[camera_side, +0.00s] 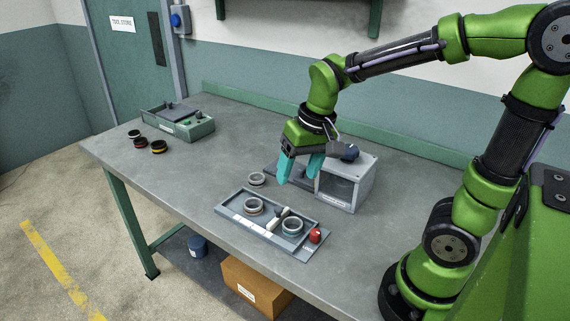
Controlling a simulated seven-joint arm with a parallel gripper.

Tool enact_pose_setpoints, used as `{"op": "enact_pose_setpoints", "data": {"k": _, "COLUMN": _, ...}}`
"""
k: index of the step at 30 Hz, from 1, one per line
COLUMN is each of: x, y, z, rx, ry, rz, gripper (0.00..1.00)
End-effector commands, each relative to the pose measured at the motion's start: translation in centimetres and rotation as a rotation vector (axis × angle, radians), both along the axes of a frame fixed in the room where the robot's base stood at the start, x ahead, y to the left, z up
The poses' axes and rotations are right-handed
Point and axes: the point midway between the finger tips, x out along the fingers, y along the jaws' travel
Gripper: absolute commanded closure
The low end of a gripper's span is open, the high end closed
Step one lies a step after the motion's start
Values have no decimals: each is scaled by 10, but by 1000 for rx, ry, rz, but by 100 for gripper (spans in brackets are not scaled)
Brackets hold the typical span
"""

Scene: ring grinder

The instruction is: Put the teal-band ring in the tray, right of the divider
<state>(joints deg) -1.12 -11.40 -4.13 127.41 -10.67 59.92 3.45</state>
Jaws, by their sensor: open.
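My gripper (297,176) is open, its teal fingers pointing down above the table, in front of the grey box-shaped machine. Nothing shows between the fingers. The grey tray (232,213) lies on the table in front of and below it. One grey ring (253,206) is in the tray's left part and another grey ring (292,226) in its right part, with a pale piece (280,216) near the divider between them. A third grey ring (256,179) lies on the table behind the tray, left of my gripper. I cannot tell which ring has a teal band.
The grey machine (356,190) with a dark opening stands just right of my gripper. A red knob (315,235) is at the tray's right end. Several dark rings (158,147) and a green box (190,129) are at the far left. The table between is clear.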

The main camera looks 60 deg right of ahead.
Motion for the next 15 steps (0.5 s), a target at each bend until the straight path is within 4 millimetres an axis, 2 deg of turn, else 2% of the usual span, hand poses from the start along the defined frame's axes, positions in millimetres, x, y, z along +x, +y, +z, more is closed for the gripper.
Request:
{"op": "enact_pose_setpoints", "data": {"k": 1, "x": -12, "y": 6, "z": 14, "rx": 14, "ry": -73, "rz": 14, "gripper": 35}}
{"op": "enact_pose_setpoints", "data": {"k": 6, "x": -43, "y": 23, "z": 42, "rx": 48, "ry": -267, "rz": 52, "gripper": 35}}
{"op": "enact_pose_setpoints", "data": {"k": 10, "x": -59, "y": 30, "z": 51, "rx": 58, "ry": -363, "rz": 70, "gripper": 35}}
{"op": "enact_pose_setpoints", "data": {"k": 15, "x": -66, "y": 33, "z": 55, "rx": 62, "ry": -411, "rz": 78, "gripper": 35}}
